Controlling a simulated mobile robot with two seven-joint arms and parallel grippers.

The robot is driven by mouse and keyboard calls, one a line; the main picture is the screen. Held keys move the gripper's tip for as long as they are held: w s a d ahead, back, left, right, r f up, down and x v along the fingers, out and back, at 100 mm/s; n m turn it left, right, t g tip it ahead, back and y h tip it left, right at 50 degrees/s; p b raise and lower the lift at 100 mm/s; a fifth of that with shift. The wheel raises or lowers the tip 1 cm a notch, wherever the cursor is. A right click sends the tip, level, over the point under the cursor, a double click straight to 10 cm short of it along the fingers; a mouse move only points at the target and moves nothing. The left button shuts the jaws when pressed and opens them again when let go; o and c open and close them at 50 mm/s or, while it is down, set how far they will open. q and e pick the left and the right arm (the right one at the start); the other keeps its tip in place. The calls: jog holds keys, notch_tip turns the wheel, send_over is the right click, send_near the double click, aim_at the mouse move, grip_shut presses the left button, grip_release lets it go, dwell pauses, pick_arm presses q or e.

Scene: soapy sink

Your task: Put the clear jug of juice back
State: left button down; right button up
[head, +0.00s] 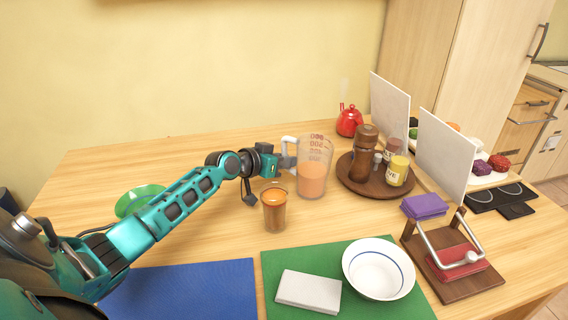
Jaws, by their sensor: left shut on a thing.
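The clear jug of juice (312,172) stands upright on the wooden table, or very close to it, at the middle of the head view. It has red markings and orange juice in its lower part. Its pale handle (288,148) points left. My left gripper (284,160) is shut on the jug at the handle side; its fingertips are partly hidden there. A glass of orange juice (274,208) stands in front of the gripper, left of the jug. My right gripper is not in view.
A round wooden tray (348,181) with a brown bottle (364,150) and small jars stands right of the jug. A red kettle (349,121) is behind. A white bowl (378,270) and napkin (309,291) lie on a green mat (277,262). The table's back left is clear.

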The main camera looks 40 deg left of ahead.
pick_arm(q)
jog(key=c, duration=1)
grip_release()
jog(key=shift+f, duration=0.1)
jog(key=shift+s+r, duration=0.15)
jog(key=shift+r, duration=0.05)
jog(key=p+v, duration=0.2)
jog(key=v, duration=0.9)
jog(key=shift+s+a+r, duration=0.1)
jog(key=shift+s, duration=0.25)
